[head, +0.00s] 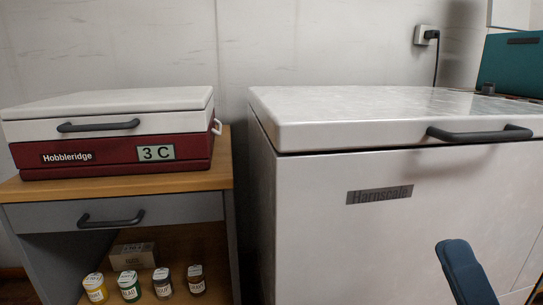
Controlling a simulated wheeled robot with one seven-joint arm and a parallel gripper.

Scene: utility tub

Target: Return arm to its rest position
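A dark blue, rounded piece (465,272), which looks like part of my own arm, rises into the lower right of the head view, in front of the white chest freezer (340,235). The rest of the arm is outside the picture. My gripper does not show, so its fingers and anything between them are hidden from me.
The freezer's lid, with a dark handle (480,133), is shut. Left of it, a closed red and white cooler (110,160) sits on a wooden-topped cabinet (205,182). Several jars and a small box (133,257) stand below its drawer. A teal case (512,65) is at upper right.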

